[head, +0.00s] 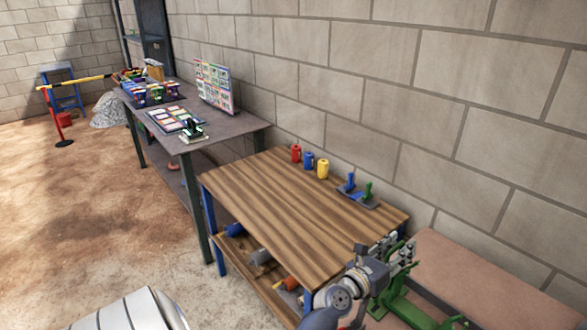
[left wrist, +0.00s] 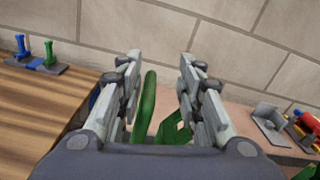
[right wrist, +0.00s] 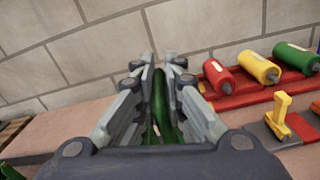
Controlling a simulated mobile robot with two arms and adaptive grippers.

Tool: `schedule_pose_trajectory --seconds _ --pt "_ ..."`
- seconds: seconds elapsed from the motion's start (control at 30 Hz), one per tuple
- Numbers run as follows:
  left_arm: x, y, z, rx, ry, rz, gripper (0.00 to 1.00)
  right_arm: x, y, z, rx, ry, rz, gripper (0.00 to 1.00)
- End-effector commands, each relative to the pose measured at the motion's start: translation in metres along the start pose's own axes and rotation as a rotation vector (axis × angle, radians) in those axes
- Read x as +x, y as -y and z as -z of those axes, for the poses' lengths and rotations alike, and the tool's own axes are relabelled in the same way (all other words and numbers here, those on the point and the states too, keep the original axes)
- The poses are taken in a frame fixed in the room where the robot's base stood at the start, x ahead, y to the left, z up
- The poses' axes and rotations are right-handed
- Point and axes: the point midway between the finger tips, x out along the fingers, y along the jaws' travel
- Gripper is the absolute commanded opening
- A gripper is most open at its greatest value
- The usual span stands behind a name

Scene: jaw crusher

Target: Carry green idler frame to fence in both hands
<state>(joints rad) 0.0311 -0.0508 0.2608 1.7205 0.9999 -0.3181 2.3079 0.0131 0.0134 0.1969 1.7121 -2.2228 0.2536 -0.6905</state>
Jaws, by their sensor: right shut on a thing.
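The green idler frame (head: 405,302) is at the bottom right of the head view, partly hidden by my left arm. My left gripper (head: 397,251) is at it. In the left wrist view, a green upright (left wrist: 149,105) of the frame stands between the spread fingers (left wrist: 161,60), nearer the left one, with a gap on the right. In the right wrist view, my right gripper (right wrist: 160,64) is shut on a green upright (right wrist: 160,95) of the frame. My right gripper is outside the head view. The fence is not clearly identifiable.
A wooden workbench (head: 290,205) stands left of the frame, with coloured cylinders and small holders. A brown bench top (head: 480,270) runs along the block wall. Coloured rollers on a red rack (right wrist: 250,95) are close right of my right gripper.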

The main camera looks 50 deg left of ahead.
Motion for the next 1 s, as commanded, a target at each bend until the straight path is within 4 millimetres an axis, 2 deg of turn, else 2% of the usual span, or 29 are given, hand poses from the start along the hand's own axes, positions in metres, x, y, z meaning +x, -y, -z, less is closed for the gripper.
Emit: schedule_pose_trajectory --seconds 0.03,0.1,0.17,0.57,0.77,1.0 --pt "-0.002 -0.002 0.008 0.001 -0.015 -0.001 0.34 0.0 0.001 0.001 0.002 0.0 0.001 0.14" --pt "-0.002 -0.002 0.008 0.001 -0.015 -0.003 0.34 0.0 0.002 0.0 0.001 0.0 0.002 0.3" --pt "-0.002 -0.002 0.007 0.002 -0.013 -0.003 0.34 0.0 0.002 0.0 -0.001 0.002 0.003 0.34" --pt "-0.001 -0.002 0.003 0.003 -0.007 -0.003 0.34 -0.003 0.0 -0.004 -0.003 0.008 0.001 0.34" --pt "-0.001 -0.002 0.003 0.002 -0.006 -0.002 0.34 -0.032 0.002 -0.002 -0.003 0.005 0.003 0.34" --pt "-0.001 -0.002 0.003 0.003 -0.006 -0.003 0.34 -0.081 0.005 0.001 -0.004 -0.002 0.007 0.34"
